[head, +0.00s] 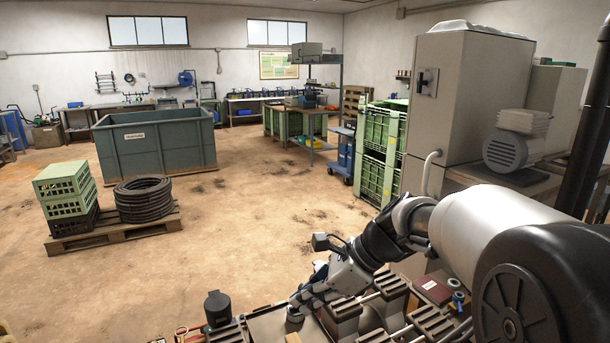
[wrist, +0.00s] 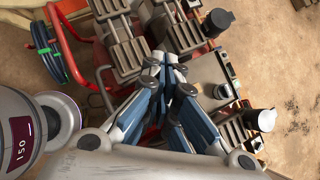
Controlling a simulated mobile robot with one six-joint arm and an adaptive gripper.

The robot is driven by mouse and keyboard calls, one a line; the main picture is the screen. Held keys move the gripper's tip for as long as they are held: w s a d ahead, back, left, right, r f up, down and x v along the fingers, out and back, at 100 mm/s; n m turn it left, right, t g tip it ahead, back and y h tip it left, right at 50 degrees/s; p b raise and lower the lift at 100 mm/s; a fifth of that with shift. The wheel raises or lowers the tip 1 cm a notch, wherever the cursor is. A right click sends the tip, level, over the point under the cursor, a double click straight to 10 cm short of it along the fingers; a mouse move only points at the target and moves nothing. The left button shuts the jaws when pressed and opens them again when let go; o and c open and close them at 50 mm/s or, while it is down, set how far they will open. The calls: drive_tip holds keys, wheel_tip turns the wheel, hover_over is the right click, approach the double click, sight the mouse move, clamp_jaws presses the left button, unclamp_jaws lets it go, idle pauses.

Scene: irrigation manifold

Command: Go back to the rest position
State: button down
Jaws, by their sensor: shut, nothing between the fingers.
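My gripper (head: 298,303) is low in the head view, over the near bench with the manifold parts. Its fingers are shut and hold nothing. In the wrist view the fingers (wrist: 158,62) meet at their tips above ribbed grey-brown blocks (wrist: 128,48). Similar ribbed blocks (head: 390,283) stand right of the gripper in the head view. I cannot tell whether the fingertips touch anything. My arm hides part of the bench.
A dark cylindrical part (head: 217,309) stands left of my gripper. A grey cabinet (head: 455,95) rises behind my arm at the right. Further off are a pallet (head: 115,231) with crates and a hose coil, and a green bin (head: 155,145). The floor between is clear.

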drive_tip(key=s+d+n+t+h, duration=0.1)
drive_tip(key=s+d+n+h, duration=0.1)
drive_tip(key=s+d+n, duration=0.2)
drive_tip(key=s+d+n+t+h, duration=0.1)
drive_tip(key=s+d+n+h, duration=0.2)
drive_tip(key=s+n, duration=0.6)
drive_tip(key=s+d+n+t+h, duration=0.1)
drive_tip(key=s+d+n, duration=0.5)
drive_tip(key=s, duration=0.7)
drive_tip(key=shift+d+f+n+h, duration=0.3)
drive_tip(key=shift+d+h, duration=0.1)
drive_tip(key=shift+h, duration=0.5)
drive_tip(key=shift+s, duration=0.1)
